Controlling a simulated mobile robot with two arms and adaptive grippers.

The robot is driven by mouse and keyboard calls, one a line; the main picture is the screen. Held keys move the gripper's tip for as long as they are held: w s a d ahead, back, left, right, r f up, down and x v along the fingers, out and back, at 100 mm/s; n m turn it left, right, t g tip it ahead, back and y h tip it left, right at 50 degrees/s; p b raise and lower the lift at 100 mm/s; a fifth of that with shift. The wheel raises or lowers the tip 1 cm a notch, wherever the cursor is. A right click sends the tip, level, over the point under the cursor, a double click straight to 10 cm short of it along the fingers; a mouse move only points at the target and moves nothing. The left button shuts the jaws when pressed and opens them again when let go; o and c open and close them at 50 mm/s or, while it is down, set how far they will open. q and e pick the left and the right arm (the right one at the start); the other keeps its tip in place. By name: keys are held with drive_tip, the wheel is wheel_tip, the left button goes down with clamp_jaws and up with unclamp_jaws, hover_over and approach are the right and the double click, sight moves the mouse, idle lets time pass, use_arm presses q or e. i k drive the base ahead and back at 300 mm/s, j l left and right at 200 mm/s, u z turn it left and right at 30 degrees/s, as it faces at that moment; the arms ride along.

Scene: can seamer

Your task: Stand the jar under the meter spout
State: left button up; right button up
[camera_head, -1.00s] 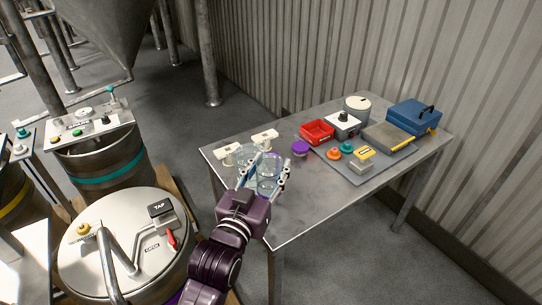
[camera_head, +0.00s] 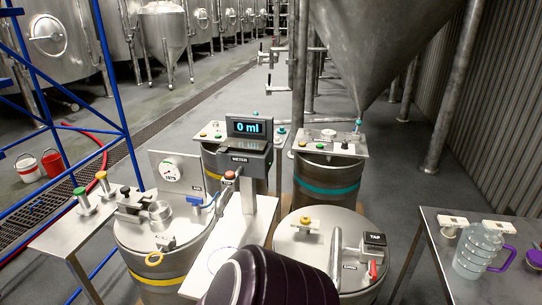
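The meter (camera_head: 246,158) stands on a post in the middle and its screen (camera_head: 248,127) reads "0 ml". A pale plate (camera_head: 236,226) with a faint ring mark lies below it; no jar shows on the visible part. I cannot make out the spout clearly. Clear glass jars (camera_head: 472,256) overlap on the grey table at right, with a purple handle (camera_head: 503,260) beside them; I cannot tell how many. A dark purple part of my arm fills the bottom centre, hiding the plate's front. Neither gripper is in view.
A lidded keg with a TAP box (camera_head: 374,239) is right of the plate. A keg with a gauge (camera_head: 170,172) is left. Two more drums stand behind. A steel side table (camera_head: 75,226) is at far left. Open floor separates the kegs from the grey table (camera_head: 440,222).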

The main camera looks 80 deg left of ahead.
sight(227, 262)
drive_tip(key=k+j+z, duration=0.1)
drive_tip(key=k+z, duration=0.4)
drive_tip(key=k+l+z, duration=0.15)
drive_tip(key=k+z, duration=0.3)
drive_tip(key=k, duration=0.25)
drive_tip(key=k+j+u, duration=0.1)
drive_tip(key=k+u, duration=0.2)
drive_tip(key=j+u, duration=0.1)
drive_tip(key=u, duration=0.3)
drive_tip(key=j+u, duration=0.1)
drive_tip(key=u, duration=0.35)
drive_tip(key=j+u, duration=0.1)
drive_tip(key=u, duration=0.3)
drive_tip(key=j+u, duration=0.1)
drive_tip(key=u, duration=0.35)
drive_tip(key=i+l+u, duration=0.2)
drive_tip(key=i, duration=0.2)
drive_tip(key=j, duration=0.1)
